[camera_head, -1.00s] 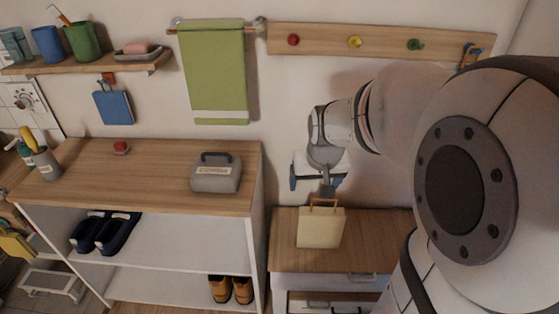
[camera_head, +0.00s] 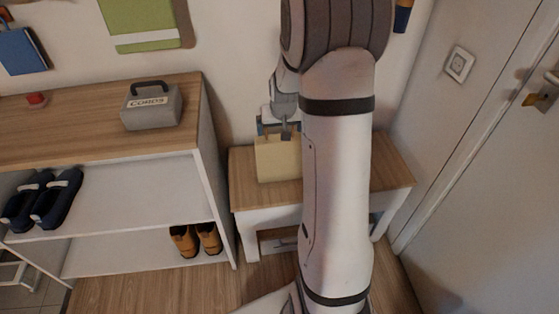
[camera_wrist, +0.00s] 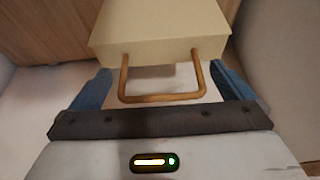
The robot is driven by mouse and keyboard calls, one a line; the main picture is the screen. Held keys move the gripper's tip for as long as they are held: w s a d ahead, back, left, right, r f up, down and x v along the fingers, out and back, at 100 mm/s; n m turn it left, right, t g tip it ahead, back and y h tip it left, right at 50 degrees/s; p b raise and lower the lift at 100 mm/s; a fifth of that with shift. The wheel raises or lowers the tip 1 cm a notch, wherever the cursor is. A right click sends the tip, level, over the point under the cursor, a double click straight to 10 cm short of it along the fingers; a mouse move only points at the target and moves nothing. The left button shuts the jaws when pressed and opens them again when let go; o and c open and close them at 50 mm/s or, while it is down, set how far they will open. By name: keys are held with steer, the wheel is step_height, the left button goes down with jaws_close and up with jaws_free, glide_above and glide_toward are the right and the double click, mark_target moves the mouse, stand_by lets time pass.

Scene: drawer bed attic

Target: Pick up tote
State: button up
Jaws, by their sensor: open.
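The tote is a cream, boxy bag (camera_head: 275,162) with a brown handle, standing upright on the small wooden table (camera_head: 394,172). My arm hides its right side in the head view. It fills the top of the wrist view (camera_wrist: 160,32), with its handle (camera_wrist: 162,98) reaching toward my gripper. My gripper (camera_head: 280,130) is at the tote's top in the head view. In the wrist view its blue fingers are apart, one on each side of the handle (camera_wrist: 160,78). Whether either finger touches the handle is not clear.
A shelf unit (camera_head: 100,110) stands left of the table, bearing a grey CORDS box (camera_head: 151,108). Blue shoes (camera_head: 42,200) and brown shoes (camera_head: 195,239) are on its lower shelves. A wall is behind the table and a door (camera_head: 500,190) is at right.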

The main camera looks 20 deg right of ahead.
steer(key=shift+w+f, duration=0.25)
steer(key=shift+f, duration=0.45)
steer(key=shift+c, duration=0.2)
